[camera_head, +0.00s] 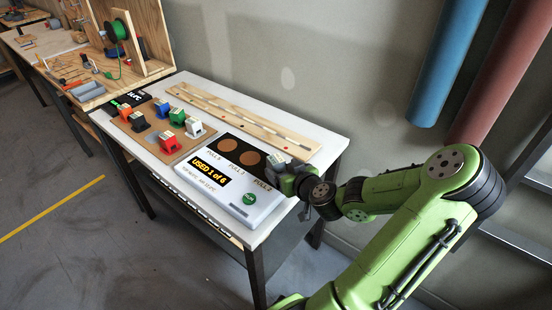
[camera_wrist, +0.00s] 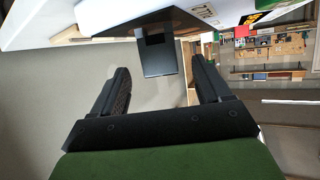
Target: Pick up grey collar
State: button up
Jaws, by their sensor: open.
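The grey collar (camera_head: 277,161) is a small grey block with a pale label on top, at the right end of the black strip on the white device. My gripper (camera_head: 286,178) is beside it at the device's right end and partly hides it. In the wrist view, a dark grey block (camera_wrist: 157,56), which looks like the collar, stands out from the black strip, between the fingertips of my open gripper (camera_wrist: 160,78). Gaps show on both sides, so the fingers do not visibly touch it.
The white device (camera_head: 219,197) has a lit display, a green button (camera_head: 249,198) and two brown round pads. Left of it, several coloured blocks stand on a brown board (camera_head: 149,134). A slotted wooden rack (camera_head: 243,118) lies behind. A wooden workbench (camera_head: 88,92) stands farther left.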

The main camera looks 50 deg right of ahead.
aim_at(273, 163)
jog(key=x, duration=0.7)
jog(key=shift+w+f+b, duration=0.25)
jog(key=shift+f+b, duration=0.05)
jog(key=shift+f, duration=0.1)
jog(key=shift+s+r, duration=0.1)
jog(key=c, duration=1)
